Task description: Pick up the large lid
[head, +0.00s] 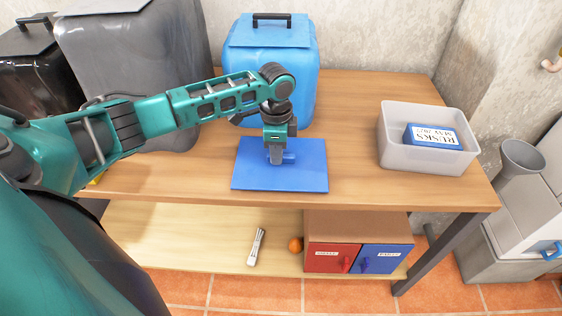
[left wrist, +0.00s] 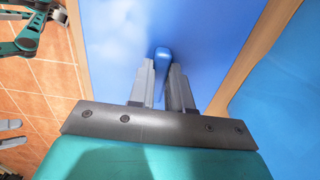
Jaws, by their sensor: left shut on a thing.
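The large lid (head: 255,178) is a flat blue rectangular plate lying on the wooden table, with a blue handle (head: 289,158) at its middle. It also fills much of the left wrist view (left wrist: 120,35), where the end of the handle (left wrist: 162,54) shows between the fingers. My left gripper (head: 276,158) points down over the lid and is shut on that handle. In the left wrist view its two grey fingers (left wrist: 164,85) stand either side of it. My right gripper (left wrist: 12,134) shows partly at the left edge of the left wrist view, its fingers apart and empty.
A blue bin (head: 300,75) stands just behind the lid, with grey (head: 185,50) and black (head: 40,75) bins to the left. A translucent tub (head: 425,158) with a blue box (head: 432,136) stands right. Below are a shelf (head: 190,245) and red and blue drawers (head: 330,258).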

